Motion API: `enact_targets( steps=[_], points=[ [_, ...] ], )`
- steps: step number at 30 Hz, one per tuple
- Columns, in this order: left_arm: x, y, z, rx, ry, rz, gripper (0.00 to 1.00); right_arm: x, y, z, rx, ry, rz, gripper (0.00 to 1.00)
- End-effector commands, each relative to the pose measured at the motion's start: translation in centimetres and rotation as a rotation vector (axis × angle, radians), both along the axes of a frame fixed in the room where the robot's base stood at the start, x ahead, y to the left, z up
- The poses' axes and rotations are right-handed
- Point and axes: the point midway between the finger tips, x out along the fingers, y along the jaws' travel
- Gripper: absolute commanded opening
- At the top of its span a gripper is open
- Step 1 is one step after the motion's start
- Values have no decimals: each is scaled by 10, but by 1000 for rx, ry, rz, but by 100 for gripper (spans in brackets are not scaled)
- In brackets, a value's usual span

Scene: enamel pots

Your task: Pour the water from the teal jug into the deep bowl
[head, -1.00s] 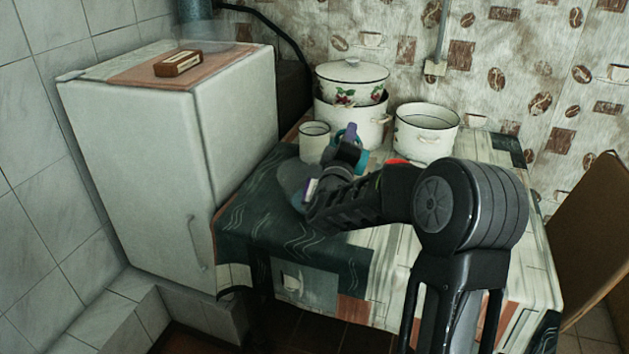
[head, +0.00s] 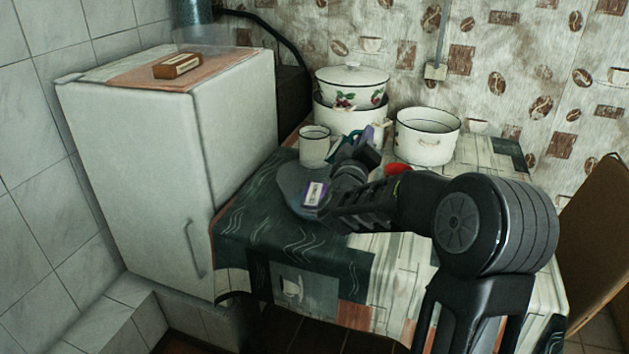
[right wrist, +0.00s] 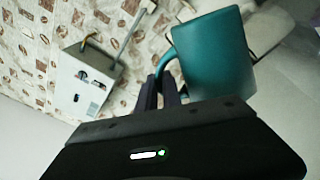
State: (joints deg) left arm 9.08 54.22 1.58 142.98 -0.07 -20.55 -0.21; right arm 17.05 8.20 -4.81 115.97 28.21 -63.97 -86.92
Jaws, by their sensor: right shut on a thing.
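The teal jug shows large in the right wrist view (right wrist: 212,55), tilted in that picture, with its handle between my fingers. In the head view only small teal parts (head: 335,144) show beside my wrist. My right gripper (head: 370,138) is shut on the jug's handle, above the table near the white mug. A wide white open vessel with a dark rim (head: 428,140), which looks like the deep bowl, stands to the right of the gripper. I see no water in either view, and the jug's inside is hidden. My left gripper is not in view.
A white mug (head: 314,147) and a stack of white pots with a lidded floral pot (head: 351,88) stand at the back left. A grey round item (head: 292,186) lies at the table's left. A red item (head: 398,168) is partly hidden by my arm. The front cloth is clear.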

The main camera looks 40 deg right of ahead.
Motion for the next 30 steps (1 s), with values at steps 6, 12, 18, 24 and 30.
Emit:
enact_targets(
  steps=[6, 12, 18, 24, 30],
  points=[
    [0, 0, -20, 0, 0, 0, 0, -19, -17, -1, 239, -266, -2, 0],
    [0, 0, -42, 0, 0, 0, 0, -38, -35, -16, 393, -428, -2, 0],
    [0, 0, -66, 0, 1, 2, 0, -52, -48, -37, 523, -570, -1, 0],
    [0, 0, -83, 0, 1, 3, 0, -60, -56, -52, 627, -683, 0, 0],
    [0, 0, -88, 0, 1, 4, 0, -64, -59, -57, 678, -734, -1, 0]
  ],
)
